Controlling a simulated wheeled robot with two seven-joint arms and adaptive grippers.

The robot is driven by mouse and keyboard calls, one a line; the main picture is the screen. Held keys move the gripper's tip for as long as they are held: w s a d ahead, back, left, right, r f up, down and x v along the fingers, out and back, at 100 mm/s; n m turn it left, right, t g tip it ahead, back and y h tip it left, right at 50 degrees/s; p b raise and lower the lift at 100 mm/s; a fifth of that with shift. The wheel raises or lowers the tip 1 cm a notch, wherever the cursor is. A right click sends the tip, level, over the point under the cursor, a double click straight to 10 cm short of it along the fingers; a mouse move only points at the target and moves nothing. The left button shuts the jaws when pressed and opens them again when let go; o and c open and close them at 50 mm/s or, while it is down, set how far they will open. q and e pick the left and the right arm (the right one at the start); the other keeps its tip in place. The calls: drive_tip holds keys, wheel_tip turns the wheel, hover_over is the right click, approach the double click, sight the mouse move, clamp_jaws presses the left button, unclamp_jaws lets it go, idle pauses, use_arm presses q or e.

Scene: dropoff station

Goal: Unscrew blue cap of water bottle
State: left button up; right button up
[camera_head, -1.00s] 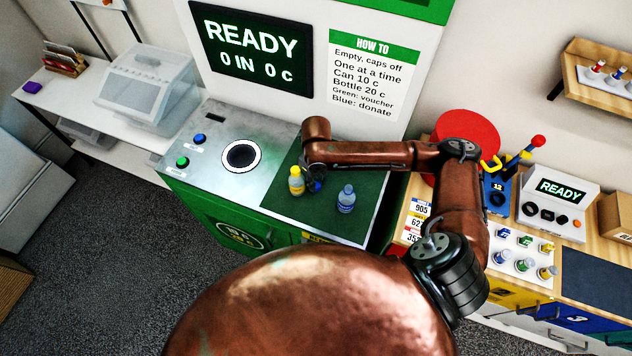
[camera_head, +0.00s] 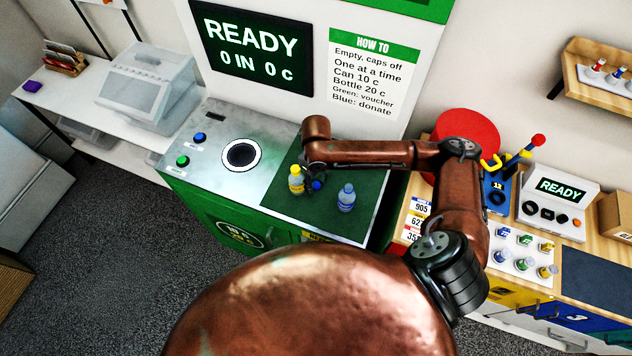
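A clear water bottle with a bluish body and a pale blue-grey top (camera_head: 346,198) stands upright on the dark green mat (camera_head: 285,207) of the station counter. A small round blue thing (camera_head: 317,185) shows to its left, right beside my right gripper (camera_head: 309,187); I cannot tell whether it is a loose cap or the top of something partly hidden. A yellow bottle (camera_head: 296,181) stands just left of that gripper. My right gripper points down over the mat, apart from the water bottle. Its fingers are small and dark, partly hidden by my wrist. My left gripper is out of view.
A round white-rimmed intake hole (camera_head: 241,155) and blue and green buttons (camera_head: 182,161) are on the metal counter to the left. A READY screen (camera_head: 252,50) is behind. A red round object (camera_head: 466,128) and a wooden side table (camera_head: 412,196) stand right of the station.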

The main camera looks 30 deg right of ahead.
sight(316, 184)
wheel_tip(316, 184, up, 12)
drive_tip(key=shift+b, duration=0.35)
